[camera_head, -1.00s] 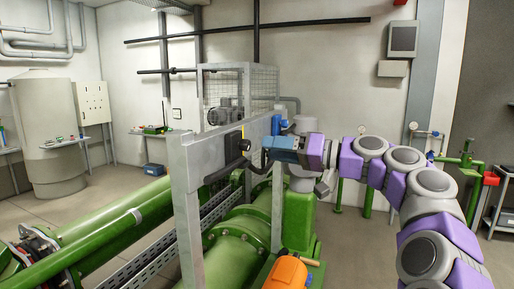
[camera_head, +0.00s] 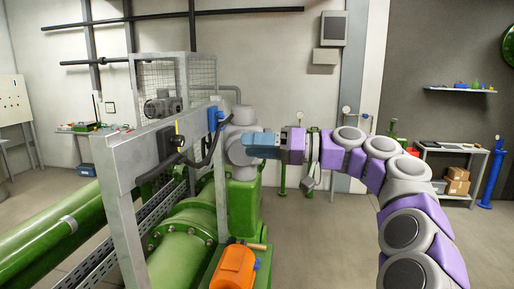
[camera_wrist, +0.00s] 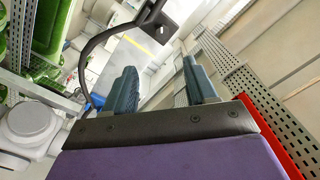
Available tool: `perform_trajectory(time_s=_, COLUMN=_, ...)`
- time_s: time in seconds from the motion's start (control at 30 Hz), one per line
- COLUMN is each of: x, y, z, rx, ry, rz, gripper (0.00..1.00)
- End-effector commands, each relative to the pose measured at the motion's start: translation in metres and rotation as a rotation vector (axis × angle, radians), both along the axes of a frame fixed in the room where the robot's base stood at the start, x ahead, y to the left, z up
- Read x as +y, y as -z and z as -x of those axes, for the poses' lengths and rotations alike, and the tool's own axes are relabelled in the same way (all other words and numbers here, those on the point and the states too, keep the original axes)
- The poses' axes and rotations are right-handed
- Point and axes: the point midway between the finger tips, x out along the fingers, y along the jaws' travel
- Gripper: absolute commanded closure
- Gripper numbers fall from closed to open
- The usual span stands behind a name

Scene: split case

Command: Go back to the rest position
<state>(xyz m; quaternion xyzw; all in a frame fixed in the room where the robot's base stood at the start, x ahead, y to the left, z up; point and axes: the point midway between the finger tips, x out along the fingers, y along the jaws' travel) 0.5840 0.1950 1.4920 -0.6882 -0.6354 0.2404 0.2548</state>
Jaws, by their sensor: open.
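My gripper (camera_head: 250,146) is at the end of my purple and grey arm, in front of the grey rounded top of the green machine in the head view. In the wrist view my gripper (camera_wrist: 160,85) shows two dark ribbed fingers standing apart, with nothing between them. A black cable and a dark bracket (camera_wrist: 160,27) show beyond the fingers in the wrist view. No held object is in sight.
A grey metal frame (camera_head: 120,195) with a black cable stands left of my gripper. Green pipes (camera_head: 188,240) and an orange motor (camera_head: 233,268) lie below. A shelf trolley with boxes (camera_head: 456,182) stands at the right. Floor (camera_head: 330,245) between is open.

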Motion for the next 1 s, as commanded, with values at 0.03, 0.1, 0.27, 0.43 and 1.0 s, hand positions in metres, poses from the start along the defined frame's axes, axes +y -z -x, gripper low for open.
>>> perform_trajectory(time_s=0.03, x=0.001, y=0.0, z=0.002, rx=0.005, ry=-0.004, rz=0.004, gripper=0.44)
perform_trajectory(time_s=0.1, x=0.005, y=0.001, z=0.01, rx=0.025, ry=-0.016, rz=0.02, gripper=0.44)
perform_trajectory(time_s=0.27, x=0.021, y=0.01, z=0.048, rx=0.103, ry=-0.061, rz=0.115, gripper=0.44)
perform_trajectory(time_s=0.43, x=0.037, y=0.042, z=0.103, rx=0.208, ry=-0.084, rz=0.292, gripper=0.44)
perform_trajectory(time_s=1.0, x=-0.046, y=0.245, z=0.279, rx=0.538, ry=0.158, rz=1.046, gripper=0.44)
